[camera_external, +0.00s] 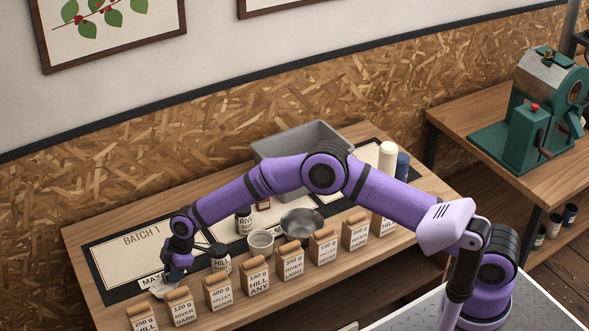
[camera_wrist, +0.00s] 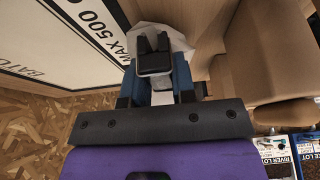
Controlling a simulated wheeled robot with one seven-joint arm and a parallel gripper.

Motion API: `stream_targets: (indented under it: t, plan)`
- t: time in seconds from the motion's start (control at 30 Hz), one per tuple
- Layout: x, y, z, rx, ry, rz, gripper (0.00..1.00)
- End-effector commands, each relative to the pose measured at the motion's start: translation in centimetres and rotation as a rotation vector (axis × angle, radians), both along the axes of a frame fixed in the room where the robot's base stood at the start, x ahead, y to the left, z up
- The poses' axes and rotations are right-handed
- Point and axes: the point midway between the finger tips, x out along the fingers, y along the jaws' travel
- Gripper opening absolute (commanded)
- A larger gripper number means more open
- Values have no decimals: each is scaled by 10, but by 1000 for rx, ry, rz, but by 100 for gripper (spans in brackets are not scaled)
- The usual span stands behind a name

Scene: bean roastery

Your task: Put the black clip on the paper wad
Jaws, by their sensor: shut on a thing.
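My gripper (camera_external: 176,268) is low over the left part of the table, pointing down. In the wrist view its blue fingers (camera_wrist: 157,82) are shut on the black clip (camera_wrist: 153,62), which has two upright prongs at its far end. The white, crumpled paper wad (camera_external: 161,291) lies on the table just below my gripper. In the wrist view the paper wad (camera_wrist: 180,42) shows behind and around the clip, partly hidden by it. I cannot tell whether the clip touches the wad.
Paper bags (camera_external: 218,293) with labels stand in a row along the front edge, close to my gripper. A dark jar (camera_external: 244,220), a white cup (camera_external: 260,243), a metal bowl (camera_external: 301,223) and a grey bin (camera_external: 300,137) stand farther right. The BATCH 1 mat (camera_external: 130,249) has bare room.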

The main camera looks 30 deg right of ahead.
Motion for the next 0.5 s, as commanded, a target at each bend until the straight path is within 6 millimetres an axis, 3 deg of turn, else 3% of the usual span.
stream_targets:
  t: [0.37,0.4,0.5]
  plan:
    - [0,-1,-13,-3,2,0,3]
    - [-1,-1,-14,-3,3,0,27]
    - [-1,-2,-15,-5,4,1,50]
